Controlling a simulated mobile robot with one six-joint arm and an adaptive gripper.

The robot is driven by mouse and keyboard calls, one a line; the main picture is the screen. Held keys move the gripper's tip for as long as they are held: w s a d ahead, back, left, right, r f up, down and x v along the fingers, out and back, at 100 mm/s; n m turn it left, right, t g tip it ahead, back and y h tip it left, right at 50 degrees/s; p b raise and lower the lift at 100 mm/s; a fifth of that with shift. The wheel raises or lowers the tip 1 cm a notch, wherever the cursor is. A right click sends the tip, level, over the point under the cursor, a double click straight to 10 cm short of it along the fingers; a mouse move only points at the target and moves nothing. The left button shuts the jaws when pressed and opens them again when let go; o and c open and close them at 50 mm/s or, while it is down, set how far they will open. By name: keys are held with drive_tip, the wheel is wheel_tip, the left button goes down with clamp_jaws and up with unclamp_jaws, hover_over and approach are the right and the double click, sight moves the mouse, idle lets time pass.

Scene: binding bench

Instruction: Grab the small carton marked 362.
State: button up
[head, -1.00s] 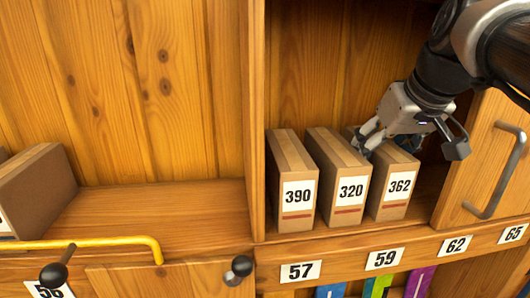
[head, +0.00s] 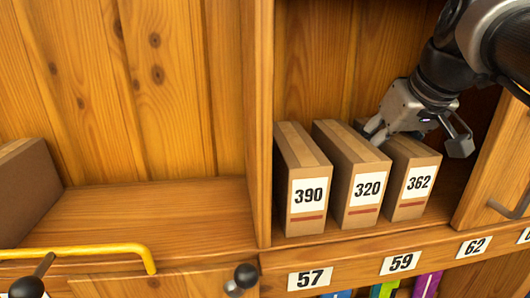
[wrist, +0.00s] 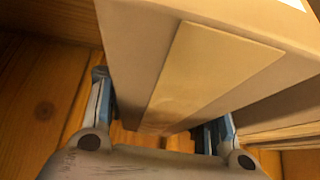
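The small carton marked 362 (head: 413,187) stands upright on the shelf, the rightmost of three cartons, with its label facing out. My gripper (head: 418,142) is over the rear of its top, fingers spread. One finger reaches down on its left, by the carton marked 320 (head: 366,193); the other hangs at its right. In the wrist view a taped carton top (wrist: 200,75) lies between the two fingers of my gripper (wrist: 155,120). Contact with the fingertips cannot be made out.
The carton marked 390 (head: 307,196) stands left of 320. An upright divider (head: 258,120) closes the bay on the left. An open door panel (head: 505,165) with a grey handle is close on the right. A yellow rail (head: 90,250) crosses the lower left.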

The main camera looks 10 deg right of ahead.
drive_tip(key=shift+s, duration=0.25)
drive_tip(key=shift+c, duration=1.3)
drive_tip(key=shift+w, duration=0.15)
drive_tip(key=shift+c, duration=1.3)
drive_tip(key=shift+r, duration=0.15)
